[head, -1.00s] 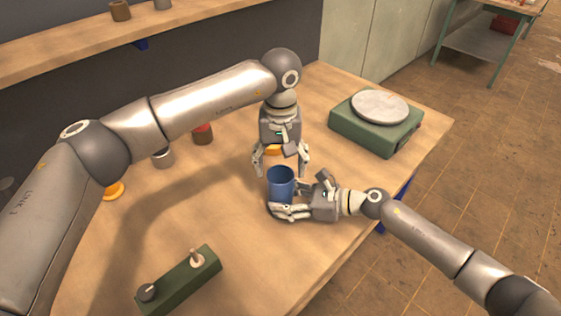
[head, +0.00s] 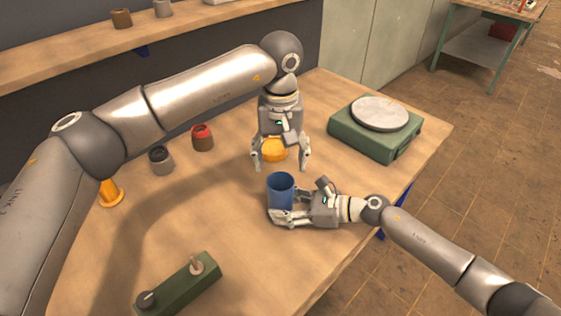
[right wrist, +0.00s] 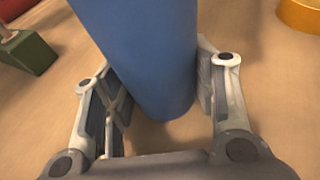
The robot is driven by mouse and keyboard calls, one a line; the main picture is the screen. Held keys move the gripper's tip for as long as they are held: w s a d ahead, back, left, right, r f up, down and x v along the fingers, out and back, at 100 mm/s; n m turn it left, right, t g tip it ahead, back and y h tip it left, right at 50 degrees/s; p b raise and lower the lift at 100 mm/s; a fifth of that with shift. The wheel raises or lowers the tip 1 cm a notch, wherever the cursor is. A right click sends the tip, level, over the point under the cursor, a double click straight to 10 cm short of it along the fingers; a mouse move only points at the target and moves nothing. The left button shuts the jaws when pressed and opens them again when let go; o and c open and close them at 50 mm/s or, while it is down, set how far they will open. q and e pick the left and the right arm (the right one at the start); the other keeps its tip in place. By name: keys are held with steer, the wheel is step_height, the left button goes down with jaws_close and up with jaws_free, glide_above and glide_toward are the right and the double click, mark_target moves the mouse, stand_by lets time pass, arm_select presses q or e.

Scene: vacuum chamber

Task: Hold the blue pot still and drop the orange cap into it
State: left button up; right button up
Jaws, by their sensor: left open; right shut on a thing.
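The blue pot (head: 281,188) stands upright near the table's front edge. My right gripper (head: 283,208) is shut on it from the right; in the right wrist view the pot (right wrist: 145,55) fills the space between the two fingers. The orange cap (head: 273,149) is just behind the pot and looks to rest on the table. An orange round thing, likely this cap, shows at the top right of the right wrist view (right wrist: 301,12). My left gripper (head: 281,166) points down with its fingers spread on either side of the cap; I see no contact.
A green scale (head: 375,139) with a round plate stands at right. A green control box (head: 179,284) lies at front left. A grey jar (head: 161,160), a red-topped jar (head: 202,138) and an orange stepped piece (head: 110,194) stand at left. The middle-left tabletop is clear.

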stand_by(0.3)
steer(key=o, duration=0.9)
steer(key=v, duration=1.2)
